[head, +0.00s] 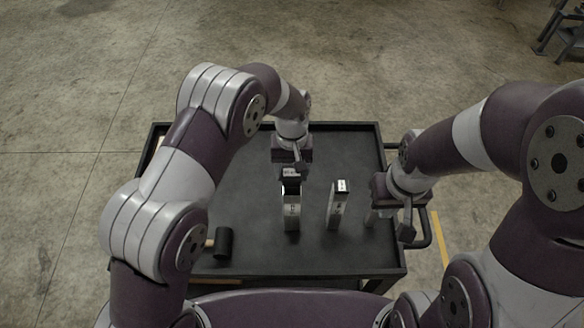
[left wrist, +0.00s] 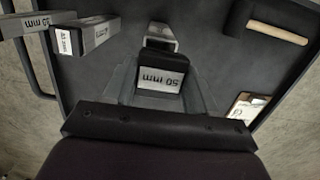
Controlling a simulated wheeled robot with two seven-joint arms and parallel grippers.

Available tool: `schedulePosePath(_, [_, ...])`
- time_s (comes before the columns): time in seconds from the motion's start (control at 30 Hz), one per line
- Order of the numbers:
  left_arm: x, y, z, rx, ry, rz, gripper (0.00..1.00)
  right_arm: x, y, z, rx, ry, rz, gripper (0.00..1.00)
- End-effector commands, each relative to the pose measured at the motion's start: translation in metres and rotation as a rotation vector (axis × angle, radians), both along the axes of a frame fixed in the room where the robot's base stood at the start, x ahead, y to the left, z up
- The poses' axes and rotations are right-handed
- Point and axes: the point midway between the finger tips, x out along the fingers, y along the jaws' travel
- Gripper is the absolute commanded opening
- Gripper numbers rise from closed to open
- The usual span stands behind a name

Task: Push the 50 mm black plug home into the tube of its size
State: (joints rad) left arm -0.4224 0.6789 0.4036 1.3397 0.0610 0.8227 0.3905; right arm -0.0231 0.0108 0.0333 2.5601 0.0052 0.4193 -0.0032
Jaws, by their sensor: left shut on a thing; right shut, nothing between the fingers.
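My left gripper (head: 291,172) is shut on a black plug with a white label. In the left wrist view this plug (left wrist: 162,78) reads "50 mm". It is upright, directly over a grey tube (head: 291,212) that stands on the black cart. This tube's open metal mouth (left wrist: 160,27) shows past the plug in the left wrist view. A dark and bright band lies between plug and tube wall, so I cannot tell whether the plug touches the rim. The tube's label is too small to read. My right gripper (head: 406,230) is shut and empty at the cart's right side.
A second upright tube (head: 335,208) stands right of the first, with a black labelled top (left wrist: 66,42). Another grey tube (left wrist: 18,26) stands beyond it, its label perhaps "50 mm". A mallet (head: 223,244) lies front left, and a clipboard (left wrist: 246,106) lies left of the tubes.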

Motion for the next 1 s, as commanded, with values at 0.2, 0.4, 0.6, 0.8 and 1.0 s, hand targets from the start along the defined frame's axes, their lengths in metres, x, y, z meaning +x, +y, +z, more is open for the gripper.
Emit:
schedulePosePath(0.2, [0.000, 0.000, -0.022, 0.000, 0.000, 0.000, 0.22, 0.000, 0.000, -0.015, 0.000, 0.000, 0.000, 0.00])
schedulePosePath(0.4, [0.000, 0.000, -0.038, 0.000, 0.000, 0.000, 0.22, 0.000, 0.000, -0.025, 0.000, 0.000, 0.000, 0.00])
schedulePosePath(0.6, [0.000, 0.000, -0.048, 0.000, -0.001, 0.000, 0.22, 0.000, 0.000, -0.032, 0.000, 0.000, 0.000, 0.00])
schedulePosePath(0.8, [0.000, 0.000, -0.049, 0.000, -0.001, 0.000, 0.22, 0.000, 0.000, -0.032, 0.000, 0.000, 0.000, 0.00])
schedulePosePath(1.0, [0.000, 0.000, -0.049, 0.000, 0.000, 0.000, 0.86, 0.000, 0.000, -0.032, 0.000, 0.000, 0.000, 0.00])
